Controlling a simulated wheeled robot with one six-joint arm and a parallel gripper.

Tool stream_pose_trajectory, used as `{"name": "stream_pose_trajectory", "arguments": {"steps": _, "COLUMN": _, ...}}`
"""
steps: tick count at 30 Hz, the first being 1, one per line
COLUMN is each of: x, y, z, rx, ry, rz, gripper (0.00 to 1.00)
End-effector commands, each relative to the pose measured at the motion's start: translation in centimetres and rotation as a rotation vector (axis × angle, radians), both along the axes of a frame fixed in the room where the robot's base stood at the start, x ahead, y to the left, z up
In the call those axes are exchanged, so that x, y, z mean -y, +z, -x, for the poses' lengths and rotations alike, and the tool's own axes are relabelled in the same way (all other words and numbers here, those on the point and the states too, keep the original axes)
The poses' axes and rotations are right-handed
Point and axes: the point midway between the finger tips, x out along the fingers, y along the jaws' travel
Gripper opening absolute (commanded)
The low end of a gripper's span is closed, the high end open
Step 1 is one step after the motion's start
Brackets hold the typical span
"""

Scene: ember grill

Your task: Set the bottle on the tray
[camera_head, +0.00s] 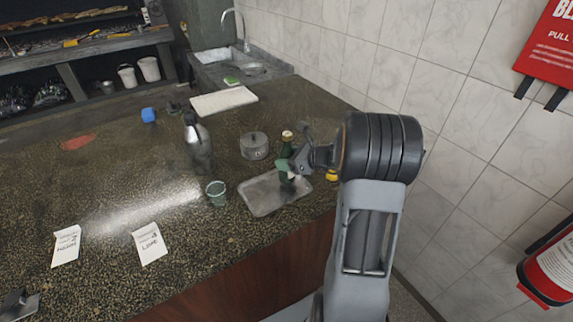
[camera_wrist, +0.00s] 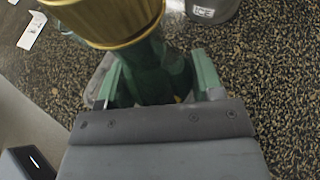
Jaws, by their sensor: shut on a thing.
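The bottle is dark green with a gold cap (camera_head: 287,136). It stands roughly upright at the far right part of the tray in the head view. My gripper (camera_head: 288,168) is shut around the bottle, with a green finger on each side. In the wrist view the bottle (camera_wrist: 150,62) fills the space between the fingers of my gripper (camera_wrist: 157,78), its gold top close to the camera. The tray (camera_head: 258,205) is a shallow grey metal one on the counter, otherwise bare. The bottle's base is hidden, so I cannot tell whether it touches the tray.
A green-rimmed glass (camera_head: 217,194) stands just left of the tray. Two paper cards (camera_head: 150,244) lie at the front left. A tiled wall (camera_head: 400,85) bounds the right.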

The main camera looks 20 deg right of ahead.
Motion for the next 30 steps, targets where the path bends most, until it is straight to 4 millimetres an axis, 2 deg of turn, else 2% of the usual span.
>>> {"name": "stream_pose_trajectory", "arguments": {"steps": 6, "x": -0.1, "y": -2.2, "z": 0.0, "rx": -0.001, "ry": 0.001, "rz": -0.003, "gripper": 0.20}}
{"name": "stream_pose_trajectory", "arguments": {"steps": 20, "x": -0.1, "y": -2.9, "z": 0.0, "rx": 0.001, "ry": 0.001, "rz": -0.001, "gripper": 0.20}}
{"name": "stream_pose_trajectory", "arguments": {"steps": 21, "x": -0.1, "y": -2.9, "z": 0.1, "rx": -0.002, "ry": 0.001, "rz": -0.001, "gripper": 0.62}}
{"name": "stream_pose_trajectory", "arguments": {"steps": 28, "x": -0.1, "y": -2.8, "z": 0.1, "rx": -0.002, "ry": 0.001, "rz": -0.001, "gripper": 0.84}}
{"name": "stream_pose_trajectory", "arguments": {"steps": 30, "x": -0.1, "y": -2.8, "z": 0.1, "rx": -0.002, "ry": 0.001, "rz": -0.001, "gripper": 0.86}}
